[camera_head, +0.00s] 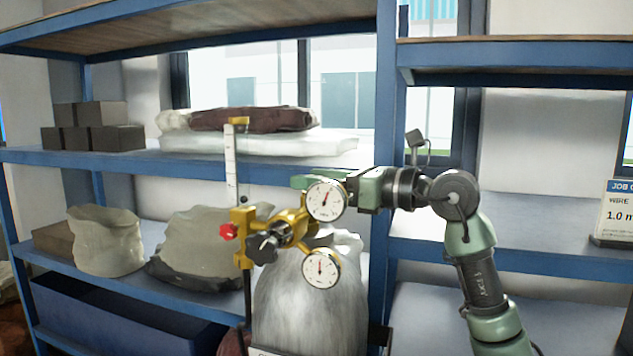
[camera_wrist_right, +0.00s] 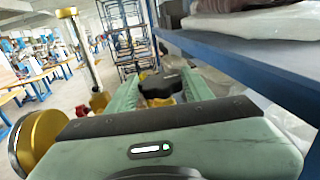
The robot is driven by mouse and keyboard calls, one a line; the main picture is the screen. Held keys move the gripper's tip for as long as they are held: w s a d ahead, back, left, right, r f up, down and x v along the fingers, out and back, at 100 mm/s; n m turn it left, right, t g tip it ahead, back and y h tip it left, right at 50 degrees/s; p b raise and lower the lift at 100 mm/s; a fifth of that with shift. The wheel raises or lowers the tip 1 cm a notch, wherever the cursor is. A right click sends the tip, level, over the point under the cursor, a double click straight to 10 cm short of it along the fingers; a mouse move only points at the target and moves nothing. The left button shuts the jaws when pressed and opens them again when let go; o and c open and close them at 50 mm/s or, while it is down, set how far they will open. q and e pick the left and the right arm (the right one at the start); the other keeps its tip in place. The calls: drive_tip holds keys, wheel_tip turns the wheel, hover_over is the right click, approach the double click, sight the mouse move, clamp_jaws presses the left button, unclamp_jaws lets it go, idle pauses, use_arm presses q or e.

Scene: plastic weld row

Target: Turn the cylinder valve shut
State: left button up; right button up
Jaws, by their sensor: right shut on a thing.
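The brass regulator (camera_head: 298,226) carries two round white gauges, the upper one (camera_head: 325,200) and the lower one (camera_head: 321,268). A black knob (camera_head: 265,246) sticks out at its front. My right gripper (camera_head: 306,182) reaches in from the right behind the upper gauge, which partly hides it. In the right wrist view, its green fingers (camera_wrist_right: 158,92) are shut around a dark valve knob (camera_wrist_right: 164,84) on a brass stem. In the head view that knob is hidden. Below the regulator is a pale grey, rounded body (camera_head: 300,315), seemingly the cylinder. My left gripper is not in view.
A clear upright flow tube (camera_head: 231,165) and a red knob (camera_head: 228,231) stand left of the regulator. Blue shelves (camera_head: 110,158) with boxes (camera_head: 90,130) and sacks (camera_head: 105,240) are behind. In the right wrist view, a blue shelf edge (camera_wrist_right: 240,72) runs close along the right.

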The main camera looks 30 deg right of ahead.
drive_tip(key=shift+t+h, duration=0.3)
drive_tip(key=shift+h, duration=0.1)
drive_tip(key=shift+m, duration=0.3)
drive_tip(key=o, duration=1.4)
drive_tip(key=shift+c, duration=0.2)
drive_tip(key=shift+s+d+f+b, duration=0.15)
drive_tip(key=shift+s+d+b, duration=0.15)
drive_tip(key=shift+s+b, duration=0.1)
drive_tip(key=b+v, duration=0.3)
drive_tip(key=v, duration=0.3)
drive_tip(key=shift+s+d, duration=0.2)
drive_tip(key=shift+s, duration=0.2)
